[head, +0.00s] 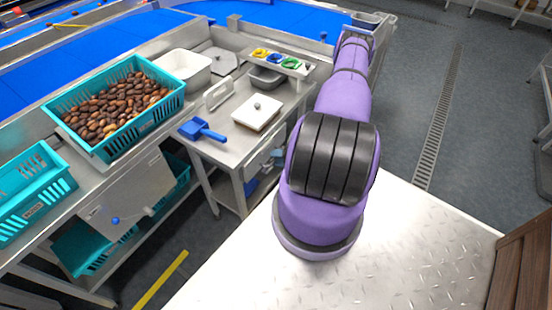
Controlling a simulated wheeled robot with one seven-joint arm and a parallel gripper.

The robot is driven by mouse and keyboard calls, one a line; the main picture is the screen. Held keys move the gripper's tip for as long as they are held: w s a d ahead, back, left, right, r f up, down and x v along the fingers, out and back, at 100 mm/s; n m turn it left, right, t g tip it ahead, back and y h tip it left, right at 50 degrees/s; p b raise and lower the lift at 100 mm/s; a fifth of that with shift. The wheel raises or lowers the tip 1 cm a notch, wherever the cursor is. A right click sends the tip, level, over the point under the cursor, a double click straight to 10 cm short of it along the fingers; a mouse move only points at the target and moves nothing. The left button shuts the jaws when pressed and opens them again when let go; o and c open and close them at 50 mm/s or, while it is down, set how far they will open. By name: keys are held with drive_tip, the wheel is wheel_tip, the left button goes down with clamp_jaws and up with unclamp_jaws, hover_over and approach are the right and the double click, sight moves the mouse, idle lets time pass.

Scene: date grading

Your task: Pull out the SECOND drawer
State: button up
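A steel work table (222,150) stands left of my arm. Under its top, on the side facing me, is a grey drawer-like front (262,163) with a blue patch beside it. My arm partly covers this side, and I cannot make out separate drawers or a label saying SECOND. My purple arm reaches up and away past the table's right end. Its far end is near the top of the picture, and I cannot make out the gripper's fingers there.
On the table are a blue scoop (203,131), a white board (257,112) and a rack of coloured cups (283,63). A teal crate of dates (150,122) sits left, by an empty teal crate (62,184). Grey floor (410,90) is clear at right.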

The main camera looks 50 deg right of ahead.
drive_tip(key=shift+w+a, duration=0.1)
drive_tip(key=shift+w, duration=0.1)
clamp_jaws()
drive_tip(key=shift+s, duration=0.1)
drive_tip(key=s+d, duration=0.1)
drive_tip(key=s, duration=1.9)
drive_tip(key=shift+d, duration=0.3)
unclamp_jaws()
drive_tip(key=v, duration=1)
drive_tip(key=shift+s+d, duration=0.2)
drive_tip(key=shift+s, duration=0.1)
